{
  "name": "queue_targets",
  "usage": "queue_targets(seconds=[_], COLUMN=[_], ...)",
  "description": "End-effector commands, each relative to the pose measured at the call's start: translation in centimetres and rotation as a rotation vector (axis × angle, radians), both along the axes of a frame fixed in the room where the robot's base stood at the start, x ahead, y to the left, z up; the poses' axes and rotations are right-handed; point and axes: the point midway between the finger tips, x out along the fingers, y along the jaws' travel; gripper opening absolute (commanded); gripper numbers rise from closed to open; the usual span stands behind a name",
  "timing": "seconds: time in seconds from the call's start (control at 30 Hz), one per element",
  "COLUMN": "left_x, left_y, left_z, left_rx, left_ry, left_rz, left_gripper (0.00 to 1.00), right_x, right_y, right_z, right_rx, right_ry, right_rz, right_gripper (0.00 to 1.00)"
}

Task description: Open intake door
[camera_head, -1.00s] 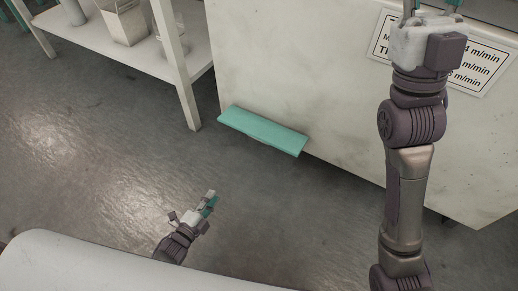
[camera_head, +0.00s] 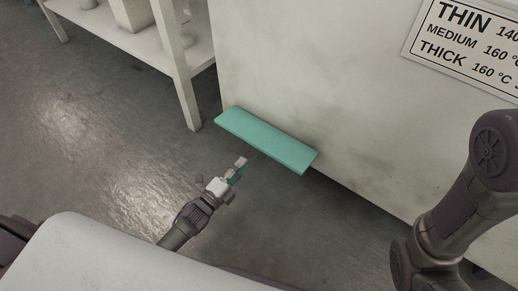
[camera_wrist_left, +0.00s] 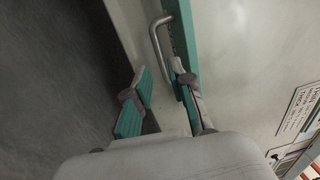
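A teal panel (camera_head: 265,138) juts out low on the white machine's front in the head view. In the left wrist view a teal strip (camera_wrist_left: 183,30) runs along the machine with a bent metal handle (camera_wrist_left: 157,40) beside it. I cannot tell for sure which part is the intake door. My left gripper (camera_head: 237,168) is in front of and below the teal panel in the head view. My right gripper is outside the frames.
The white machine wall (camera_head: 300,70) carries a printed sign (camera_head: 468,45) at the upper right. A white shelf table (camera_head: 180,70) with containers stands at the upper left. Grey floor (camera_head: 110,135) lies open at the left. My right arm is at the right.

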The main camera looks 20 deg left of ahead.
Motion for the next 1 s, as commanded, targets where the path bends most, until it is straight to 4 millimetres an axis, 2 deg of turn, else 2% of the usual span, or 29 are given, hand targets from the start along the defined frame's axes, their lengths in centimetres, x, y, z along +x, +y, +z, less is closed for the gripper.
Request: queue_targets(seconds=[0.03, 0.2, 0.43, 0.6, 0.87, 1.0], left_x=[1.2, 4.5, 7.5, 8.3, 8.4, 8.4], left_y=[-0.4, -1.7, -2.7, -3.0, -3.1, -3.0], left_z=[-0.2, 0.0, 0.5, 0.7, 0.8, 0.8], left_rx=[-0.001, -0.001, -0.002, -0.002, -0.002, -0.002], left_ry=[-0.006, -0.004, -0.002, 0.001, 0.002, 0.002], left_rz=[-0.001, -0.001, 0.0, 0.0, 0.0, 0.0], left_gripper=[0.22, 0.22, 0.22, 0.22, 0.22, 0.0], right_x=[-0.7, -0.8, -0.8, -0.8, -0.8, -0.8], right_y=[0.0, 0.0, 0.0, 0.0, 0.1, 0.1], right_z=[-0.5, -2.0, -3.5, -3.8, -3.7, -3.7], right_rx=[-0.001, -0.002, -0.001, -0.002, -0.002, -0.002], right_ry=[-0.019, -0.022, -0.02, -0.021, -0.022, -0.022], right_rz=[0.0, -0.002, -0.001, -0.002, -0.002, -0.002], right_gripper=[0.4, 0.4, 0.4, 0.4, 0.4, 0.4])
